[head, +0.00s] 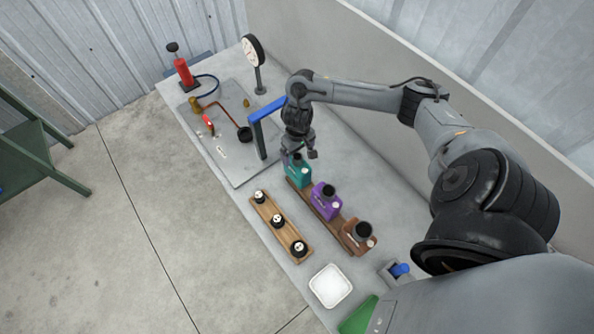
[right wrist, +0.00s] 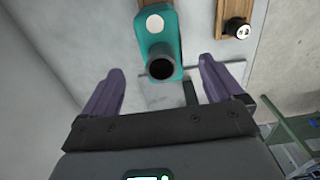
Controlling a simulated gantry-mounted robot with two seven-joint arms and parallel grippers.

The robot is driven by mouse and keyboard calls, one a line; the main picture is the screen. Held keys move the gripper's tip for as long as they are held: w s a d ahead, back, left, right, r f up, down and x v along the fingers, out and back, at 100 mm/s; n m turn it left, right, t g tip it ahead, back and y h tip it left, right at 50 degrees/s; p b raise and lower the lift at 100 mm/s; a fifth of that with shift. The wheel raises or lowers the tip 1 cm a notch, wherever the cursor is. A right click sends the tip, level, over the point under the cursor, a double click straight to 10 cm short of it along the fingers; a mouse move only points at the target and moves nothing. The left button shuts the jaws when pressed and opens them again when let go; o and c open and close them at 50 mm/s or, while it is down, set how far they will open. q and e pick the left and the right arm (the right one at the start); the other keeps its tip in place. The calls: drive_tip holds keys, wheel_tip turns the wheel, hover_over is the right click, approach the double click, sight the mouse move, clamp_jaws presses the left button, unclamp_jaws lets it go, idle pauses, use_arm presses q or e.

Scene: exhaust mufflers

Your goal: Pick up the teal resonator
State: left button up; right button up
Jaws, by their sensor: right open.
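The teal resonator (head: 299,172) stands at the far end of a wooden rack, beside a purple one (head: 325,197) and a brown one (head: 357,238). It has a dark round neck and a white round label. My right gripper (head: 298,157) is at the teal resonator, close above it in the head view. In the right wrist view the teal resonator (right wrist: 157,38) lies beyond the fingertips, its dark neck pointing between the two open purple fingers (right wrist: 160,88). The fingers do not appear to touch it. My left gripper is not in view.
A second wooden rack (head: 266,217) with several black-and-white pieces lies to the left. A blue-topped post frame (head: 263,122) stands close by the right gripper. A metal plate with copper pipe, a red pump (head: 183,67), a gauge (head: 254,50) and a white tray (head: 330,286) share the table.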

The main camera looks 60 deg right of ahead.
sight(297, 170)
drive_tip(key=shift+w+f, duration=0.1)
drive_tip(key=shift+f, duration=2.5)
drive_tip(key=c, duration=1.1)
